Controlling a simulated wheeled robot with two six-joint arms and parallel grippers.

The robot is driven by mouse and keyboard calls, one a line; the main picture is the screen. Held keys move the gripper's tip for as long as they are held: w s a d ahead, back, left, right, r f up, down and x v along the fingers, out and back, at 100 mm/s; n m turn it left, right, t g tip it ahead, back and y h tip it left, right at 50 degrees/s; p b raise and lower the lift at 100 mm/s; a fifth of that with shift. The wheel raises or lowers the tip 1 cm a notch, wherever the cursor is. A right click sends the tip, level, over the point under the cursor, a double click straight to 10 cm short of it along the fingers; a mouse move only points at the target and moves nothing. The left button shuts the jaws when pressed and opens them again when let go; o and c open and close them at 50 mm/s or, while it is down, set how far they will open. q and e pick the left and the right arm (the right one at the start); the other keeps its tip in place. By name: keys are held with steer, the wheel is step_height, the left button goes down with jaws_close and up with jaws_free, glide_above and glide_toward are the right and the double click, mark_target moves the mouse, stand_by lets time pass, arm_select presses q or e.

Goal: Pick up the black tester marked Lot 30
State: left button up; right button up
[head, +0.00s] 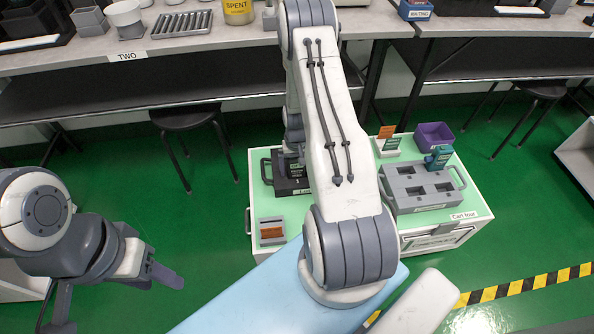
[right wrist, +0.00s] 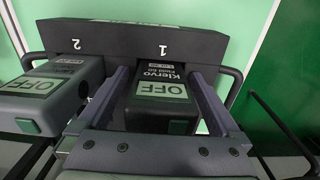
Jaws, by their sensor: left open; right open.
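In the right wrist view a black tester (right wrist: 163,92) sits in the slot marked 1 of a black rack (right wrist: 150,40). It carries a pale OFF screen and the word Klervo; I cannot read its smaller line surely. My right gripper (right wrist: 160,82) is open, with one finger on each side of this tester. A grey tester (right wrist: 50,92) with an OFF screen and green button is at slot 2. In the head view the black rack (head: 291,187) is partly hidden by my right arm, as is the right gripper. My left gripper (head: 118,295) is open and empty at the lower left.
The rack stands on a cart (head: 405,224) labelled Cart four. The cart also bears a grey rack (head: 424,190) with a green tester (head: 438,157), a purple bin (head: 433,134) and a small grey holder (head: 271,231). A workbench (head: 200,48) and stools (head: 184,114) stand behind.

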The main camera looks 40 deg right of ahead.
steer(key=shift+r, duration=0.1)
steer(key=c, duration=1.5)
